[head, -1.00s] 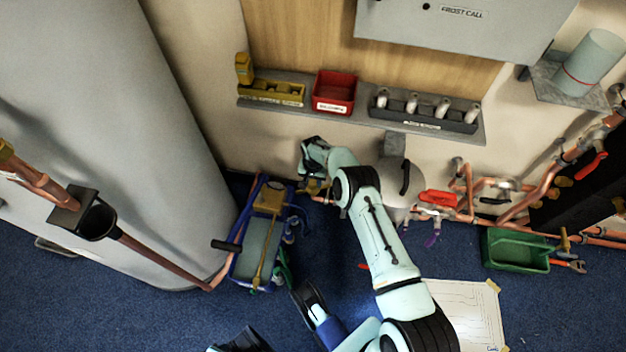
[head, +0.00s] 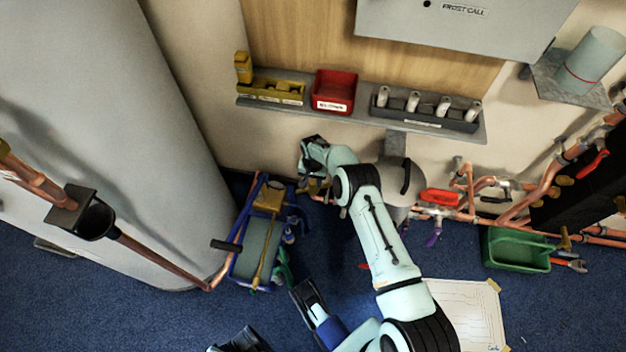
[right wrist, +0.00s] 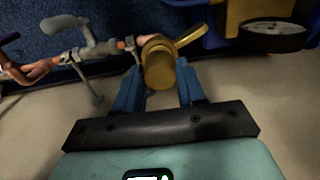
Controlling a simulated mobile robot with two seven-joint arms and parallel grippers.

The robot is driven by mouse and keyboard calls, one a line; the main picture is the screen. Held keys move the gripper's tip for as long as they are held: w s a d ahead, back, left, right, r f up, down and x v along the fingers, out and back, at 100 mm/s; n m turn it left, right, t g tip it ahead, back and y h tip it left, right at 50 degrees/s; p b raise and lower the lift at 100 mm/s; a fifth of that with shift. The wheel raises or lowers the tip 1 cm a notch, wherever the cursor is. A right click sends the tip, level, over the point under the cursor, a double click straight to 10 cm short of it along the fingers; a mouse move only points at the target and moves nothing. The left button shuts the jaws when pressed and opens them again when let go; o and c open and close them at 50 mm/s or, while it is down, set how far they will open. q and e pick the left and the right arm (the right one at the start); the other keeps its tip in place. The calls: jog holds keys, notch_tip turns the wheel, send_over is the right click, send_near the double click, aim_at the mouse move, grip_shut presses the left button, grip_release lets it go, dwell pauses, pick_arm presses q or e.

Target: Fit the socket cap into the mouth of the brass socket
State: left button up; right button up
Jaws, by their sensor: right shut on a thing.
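In the right wrist view, my right gripper (right wrist: 157,88) has its two blue fingers on either side of a short brass cylinder (right wrist: 158,70), which I take to be the socket cap. It is shut on this cap. Brass fittings (right wrist: 186,38) at a copper pipe line show just beyond the cap. I cannot tell which of them is the socket mouth, or whether the cap touches it. In the head view, my right arm reaches to the wall pipes, and small brass parts (head: 313,187) show below its wrist. The fingertips are hidden there.
A blue-framed trolley (head: 262,236) stands close left of the right hand. A grey shelf (head: 300,108) with a red bin (head: 334,90) hangs above. A grey vessel (head: 402,178) and copper pipes are to the right. A green tray (head: 515,252) lies farther right.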

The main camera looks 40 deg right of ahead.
jog(key=shift+f+b, duration=0.75)
dwell(0.3)
jog(key=o, duration=1.1)
jog(key=shift+o, duration=0.2)
